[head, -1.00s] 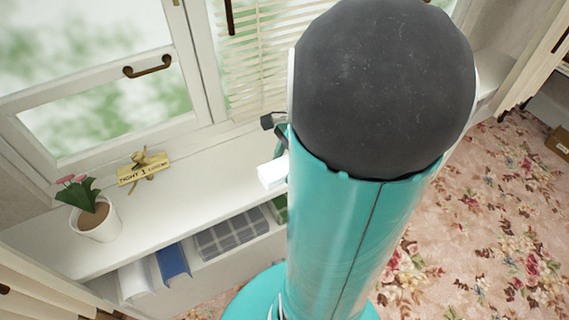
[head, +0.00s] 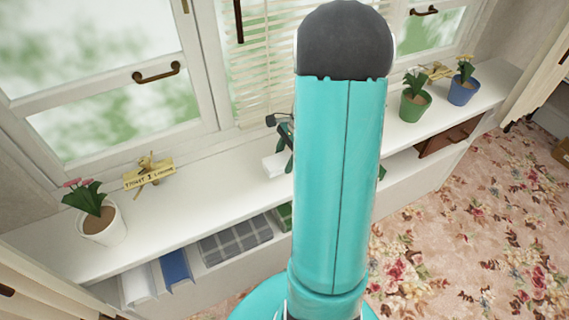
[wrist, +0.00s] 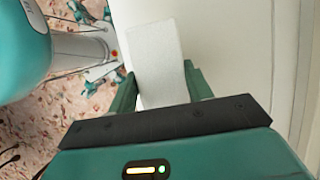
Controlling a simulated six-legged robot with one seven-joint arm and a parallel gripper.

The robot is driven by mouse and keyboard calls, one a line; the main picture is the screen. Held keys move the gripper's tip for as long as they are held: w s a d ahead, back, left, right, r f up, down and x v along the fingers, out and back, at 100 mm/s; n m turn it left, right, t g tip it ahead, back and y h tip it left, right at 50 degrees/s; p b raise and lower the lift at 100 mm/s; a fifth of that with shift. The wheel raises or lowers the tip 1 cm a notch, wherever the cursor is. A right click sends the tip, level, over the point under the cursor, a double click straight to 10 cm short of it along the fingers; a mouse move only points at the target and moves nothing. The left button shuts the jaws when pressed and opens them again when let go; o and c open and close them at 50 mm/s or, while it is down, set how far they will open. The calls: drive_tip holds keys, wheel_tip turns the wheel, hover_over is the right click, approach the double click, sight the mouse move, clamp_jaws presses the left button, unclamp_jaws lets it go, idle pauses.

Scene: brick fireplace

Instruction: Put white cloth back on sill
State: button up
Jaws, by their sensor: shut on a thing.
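The white cloth (wrist: 158,60) is a small, flat, pale block held between the green fingers of my gripper (wrist: 160,84) in the wrist view. In the head view the cloth (head: 274,164) shows just left of my arm, in front of the white sill (head: 225,198). My gripper (head: 287,150) is partly hidden there behind my arm. The wrist view shows the cloth beside and partly over the edge of the white sill surface (wrist: 230,50). I cannot tell whether the cloth touches the sill.
On the sill stand a white flowerpot (head: 102,224) and a yellow toy plane (head: 148,174) at left, and a green pot (head: 414,107) and blue pot (head: 462,92) at right. The sill's middle left is clear.

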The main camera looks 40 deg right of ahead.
sight(284, 165)
drive_tip(key=shift+w+d+f, duration=0.2)
drive_tip(key=shift+w+f, duration=0.1)
drive_tip(key=shift+f, duration=0.2)
drive_tip(key=shift+w+d+f, duration=0.2)
drive_tip(key=shift+w+f, duration=0.1)
drive_tip(key=shift+f, duration=1.7)
drive_tip(key=shift+f, duration=0.15)
drive_tip(key=o, duration=1)
